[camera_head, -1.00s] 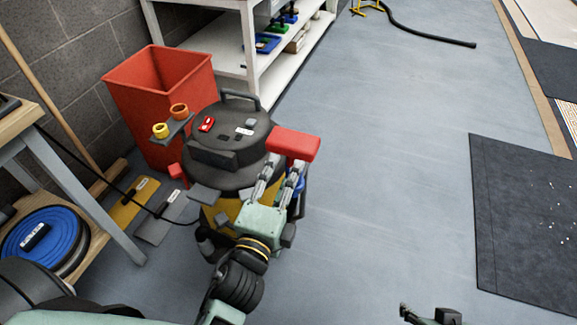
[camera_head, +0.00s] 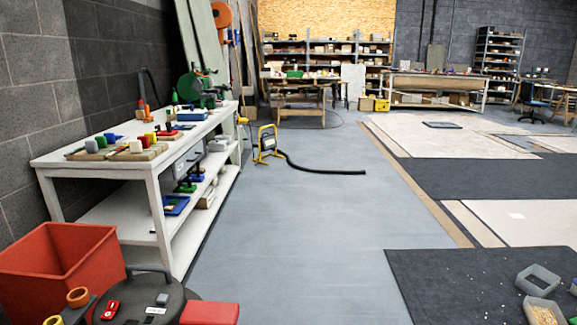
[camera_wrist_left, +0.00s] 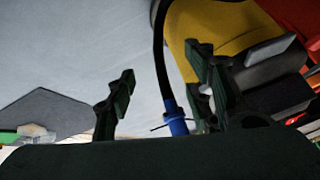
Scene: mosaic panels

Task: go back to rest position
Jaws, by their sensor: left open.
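My left gripper (camera_wrist_left: 166,66) shows in the left wrist view with its two fingers spread apart and nothing held between them. In that view a vacuum cleaner with a yellow body (camera_wrist_left: 222,28) is beyond the fingers, and a black hose with a blue end runs behind the gap. Neither gripper shows in the head view. The top of the vacuum cleaner (camera_head: 140,300) is at the lower left there, with a red switch and a black handle. A red block-shaped part (camera_head: 210,313) sticks out to its right.
A red bin (camera_head: 60,262) stands behind the vacuum cleaner, at the wall. A white workbench (camera_head: 100,168) with tools and blocks stands on the left. The grey floor (camera_head: 310,230) is clear; mats lie at the right.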

